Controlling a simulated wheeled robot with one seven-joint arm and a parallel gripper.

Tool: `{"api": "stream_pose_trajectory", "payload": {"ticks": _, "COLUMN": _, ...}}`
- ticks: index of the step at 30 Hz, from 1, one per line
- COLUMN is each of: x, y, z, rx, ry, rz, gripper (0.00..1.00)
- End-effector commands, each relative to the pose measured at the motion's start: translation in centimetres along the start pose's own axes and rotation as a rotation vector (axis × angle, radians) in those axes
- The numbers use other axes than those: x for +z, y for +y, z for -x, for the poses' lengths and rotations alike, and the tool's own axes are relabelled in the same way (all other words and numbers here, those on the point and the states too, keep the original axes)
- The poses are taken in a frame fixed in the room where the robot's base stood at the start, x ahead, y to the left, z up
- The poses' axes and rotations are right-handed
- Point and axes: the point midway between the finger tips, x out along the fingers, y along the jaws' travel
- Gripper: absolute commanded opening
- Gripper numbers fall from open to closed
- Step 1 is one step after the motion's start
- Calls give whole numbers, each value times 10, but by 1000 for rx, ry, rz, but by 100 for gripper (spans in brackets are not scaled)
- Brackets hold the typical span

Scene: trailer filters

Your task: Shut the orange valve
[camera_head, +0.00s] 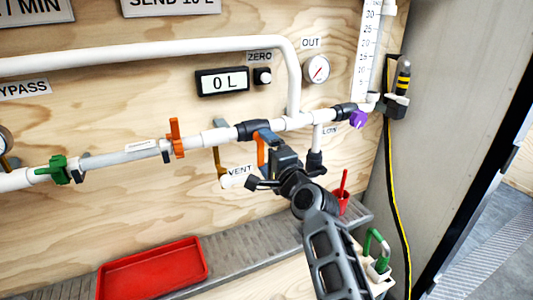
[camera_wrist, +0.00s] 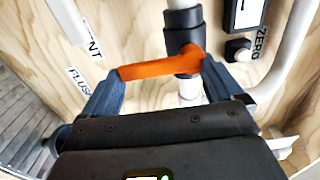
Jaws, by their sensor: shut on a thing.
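An orange valve handle (camera_head: 261,153) sits on the white pipe, right of the middle in the head view, partly hidden by my gripper (camera_head: 267,144). In the wrist view the orange handle (camera_wrist: 160,68) lies crosswise to the pipe, between the two blue-grey fingers of my gripper (camera_wrist: 162,84). One finger is at each end of the handle, and the gripper is shut on it. Another orange handle (camera_head: 176,139) stands upright across the pipe further left, clear of my gripper.
A green valve (camera_head: 58,169) is far left on the pipe; a purple knob (camera_head: 358,119) is at the right end. The display (camera_head: 222,81) reads 0 L. The OUT gauge (camera_head: 316,69) is above right.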

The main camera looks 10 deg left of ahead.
Motion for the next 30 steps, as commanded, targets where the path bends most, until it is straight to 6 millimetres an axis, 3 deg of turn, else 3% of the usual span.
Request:
{"api": "stream_pose_trajectory", "payload": {"ticks": 2, "x": -1, "y": 2, "z": 1, "rx": 3, "ry": 0, "rz": -10, "gripper": 39}}
{"api": "stream_pose_trajectory", "payload": {"ticks": 3, "x": -1, "y": 2, "z": 1, "rx": 3, "ry": 0, "rz": -11, "gripper": 96}}
{"api": "stream_pose_trajectory", "payload": {"ticks": 4, "x": -1, "y": 2, "z": 1, "rx": 3, "ry": 0, "rz": -10, "gripper": 99}}
{"api": "stream_pose_trajectory", "payload": {"ticks": 14, "x": 0, "y": 1, "z": 5, "rx": 0, "ry": 0, "rz": -5, "gripper": 100}}
{"api": "stream_pose_trajectory", "payload": {"ticks": 30, "x": -1, "y": 2, "z": 75, "rx": 2, "ry": 1, "rz": -6, "gripper": 100}}
